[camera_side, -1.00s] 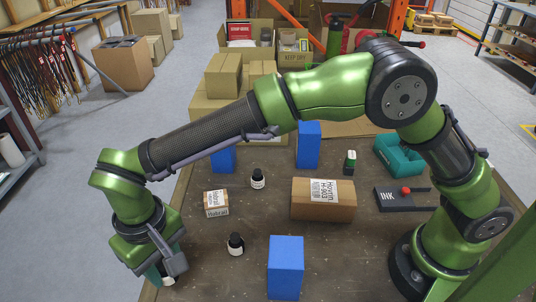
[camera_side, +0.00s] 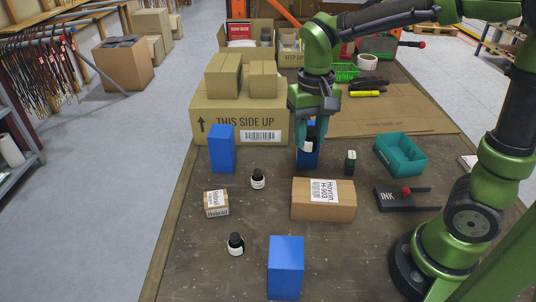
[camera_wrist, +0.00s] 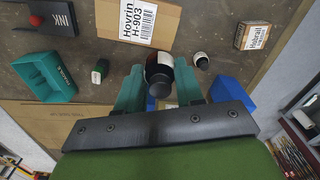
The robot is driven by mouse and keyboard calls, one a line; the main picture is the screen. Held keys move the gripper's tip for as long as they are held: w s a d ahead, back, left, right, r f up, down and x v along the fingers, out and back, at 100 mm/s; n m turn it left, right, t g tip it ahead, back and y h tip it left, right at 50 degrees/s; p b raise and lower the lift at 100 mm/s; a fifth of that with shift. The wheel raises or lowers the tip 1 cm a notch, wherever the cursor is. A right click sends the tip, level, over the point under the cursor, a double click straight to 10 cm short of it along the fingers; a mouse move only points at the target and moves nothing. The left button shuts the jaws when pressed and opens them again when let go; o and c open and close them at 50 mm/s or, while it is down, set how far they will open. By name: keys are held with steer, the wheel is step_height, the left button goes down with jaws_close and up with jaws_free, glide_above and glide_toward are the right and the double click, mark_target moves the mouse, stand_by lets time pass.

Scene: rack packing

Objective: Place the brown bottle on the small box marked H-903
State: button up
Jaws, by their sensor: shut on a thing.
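My gripper (camera_side: 308,147) is shut on a dark brown bottle (camera_side: 308,145) with a white label, held above the table in front of a blue block. In the wrist view the bottle (camera_wrist: 159,68) is between the teal fingers of my gripper (camera_wrist: 160,82), its dark cap towards the camera. The cardboard box marked Hovrin H-903 (camera_side: 341,199) lies on the table, nearer the side camera than the bottle and apart from it. Its white label faces up, and its top looks bare. It also shows in the wrist view (camera_wrist: 169,20).
Blue blocks stand at left (camera_side: 221,148), front (camera_side: 286,267) and behind my gripper.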

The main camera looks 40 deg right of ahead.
glide_above(324, 190)
step_height(324, 190, down, 2)
step_height(324, 190, down, 4)
steer(key=shift+s+r, duration=0.1)
steer(key=shift+f, duration=2.5)
steer(key=o, duration=1.1)
steer(key=shift+f, duration=0.15)
steer(key=shift+o, duration=0.2)
